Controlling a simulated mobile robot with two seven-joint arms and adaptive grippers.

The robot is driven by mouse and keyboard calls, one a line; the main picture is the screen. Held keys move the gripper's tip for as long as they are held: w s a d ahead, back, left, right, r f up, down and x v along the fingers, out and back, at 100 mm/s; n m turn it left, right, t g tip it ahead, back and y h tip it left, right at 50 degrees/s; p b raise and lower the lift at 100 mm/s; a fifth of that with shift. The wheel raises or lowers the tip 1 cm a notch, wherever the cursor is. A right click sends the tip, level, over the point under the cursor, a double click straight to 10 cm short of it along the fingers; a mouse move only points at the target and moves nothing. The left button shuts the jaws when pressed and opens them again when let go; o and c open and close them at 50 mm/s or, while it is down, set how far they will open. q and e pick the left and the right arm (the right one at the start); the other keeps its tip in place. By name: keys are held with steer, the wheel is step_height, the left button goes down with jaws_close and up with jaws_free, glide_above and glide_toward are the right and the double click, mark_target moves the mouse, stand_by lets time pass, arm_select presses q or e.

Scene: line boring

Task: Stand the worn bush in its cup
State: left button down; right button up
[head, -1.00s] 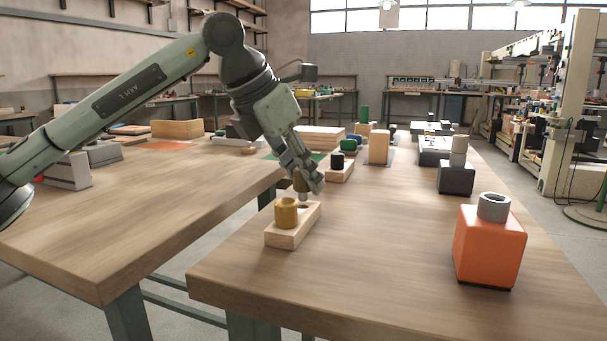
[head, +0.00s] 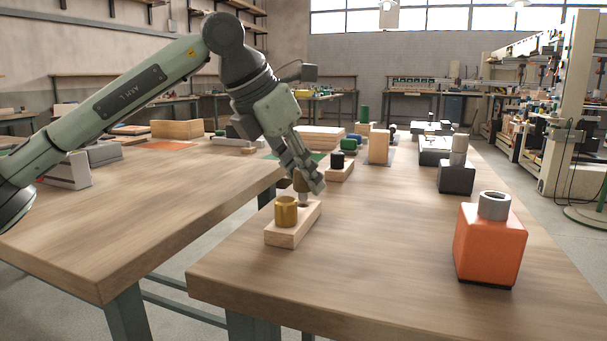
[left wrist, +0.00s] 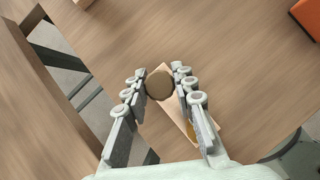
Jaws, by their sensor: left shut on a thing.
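My left gripper (head: 304,181) is shut on a dull brown round piece, which looks like the worn bush (left wrist: 159,85); its top shows between the fingers in the left wrist view. In the head view the fingers hide most of it, and a short grey part shows below it. It is upright over the far end of a pale wooden block (head: 284,239), where a dark round recess shows. I cannot tell whether the piece touches the block. A brighter brass bush (head: 286,213) stands at the block's near end. My right gripper is not in view.
An orange block (head: 489,246) with a grey ring (head: 494,206) on top stands at the right. Behind are a dark block with a grey cylinder (head: 459,150), a wooden block (head: 378,147) and another low holder (head: 340,172). The table's front middle is clear.

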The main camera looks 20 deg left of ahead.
arm_select(q)
steer(key=shift+f+b, duration=0.95)
steer(key=shift+f, duration=0.25)
steer(key=c, duration=1.2)
jaws_free()
steer(key=shift+o, duration=0.2)
steer(key=shift+p+v, duration=1.75)
steer(key=shift+v, duration=2.05)
steer(key=shift+s+a+r, duration=0.1)
steer(key=shift+s+r, duration=0.05)
steer(key=shift+r, duration=0.05)
